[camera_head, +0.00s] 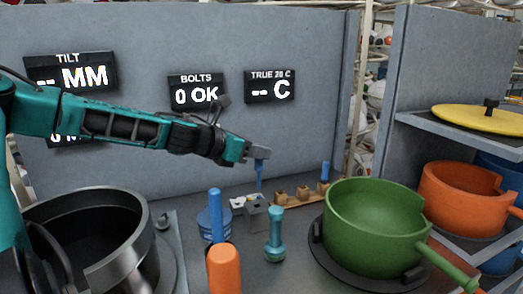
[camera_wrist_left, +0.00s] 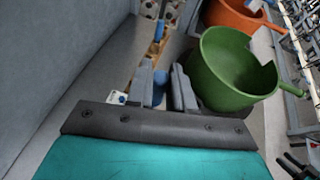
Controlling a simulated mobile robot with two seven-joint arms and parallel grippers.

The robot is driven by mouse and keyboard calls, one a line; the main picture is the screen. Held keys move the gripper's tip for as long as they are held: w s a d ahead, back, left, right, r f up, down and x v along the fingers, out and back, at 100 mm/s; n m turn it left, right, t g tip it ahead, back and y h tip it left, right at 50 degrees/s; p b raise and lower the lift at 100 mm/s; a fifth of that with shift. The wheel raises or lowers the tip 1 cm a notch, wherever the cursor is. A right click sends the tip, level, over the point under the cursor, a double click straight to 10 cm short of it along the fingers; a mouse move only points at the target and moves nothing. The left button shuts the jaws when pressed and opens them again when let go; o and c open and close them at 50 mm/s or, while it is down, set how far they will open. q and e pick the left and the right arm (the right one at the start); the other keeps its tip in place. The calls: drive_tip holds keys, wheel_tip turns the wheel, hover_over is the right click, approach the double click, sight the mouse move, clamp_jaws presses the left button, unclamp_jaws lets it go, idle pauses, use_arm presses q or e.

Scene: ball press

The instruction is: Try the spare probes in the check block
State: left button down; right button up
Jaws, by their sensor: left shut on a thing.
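My left gripper (camera_head: 260,158) is shut on a blue probe (camera_head: 260,180), held upright with its thin end down. The probe's lower end is at the top of a small grey block (camera_head: 256,216), which looks like the check block; I cannot tell whether it has entered a hole. In the left wrist view the blue probe (camera_wrist_left: 160,88) shows between the two fingers. Another blue probe (camera_head: 324,172) stands in a wooden rack (camera_head: 318,192) behind and to the right. The true 20 C display (camera_head: 269,87) reads "-- C". My right gripper is not in view.
A green pot (camera_head: 370,225) stands right of the block, and a large dark pot (camera_head: 110,240) stands left. A teal peg-like piece (camera_head: 275,235), a blue-handled piece (camera_head: 215,215) and an orange handle (camera_head: 224,270) stand in front. A grey wall closes the back.

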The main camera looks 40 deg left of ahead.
use_arm(q)
drive_tip(key=f, duration=0.1)
drive_tip(key=f+b, duration=0.1)
drive_tip(key=f, duration=0.1)
drive_tip(key=shift+s+a+f+y+b, duration=0.1)
drive_tip(key=shift+s+y+b, duration=0.15)
drive_tip(key=shift+y+b, duration=0.1)
drive_tip(key=shift+f, duration=0.3)
drive_tip(key=shift+f+b, duration=0.15)
drive_tip(key=shift+b, duration=0.15)
idle(0.8)
drive_tip(key=shift+f+b, duration=0.45)
drive_tip(key=shift+f, duration=0.2)
drive_tip(key=shift+f, duration=0.1)
drive_tip(key=shift+f+b, duration=0.55)
drive_tip(key=shift+f, duration=0.1)
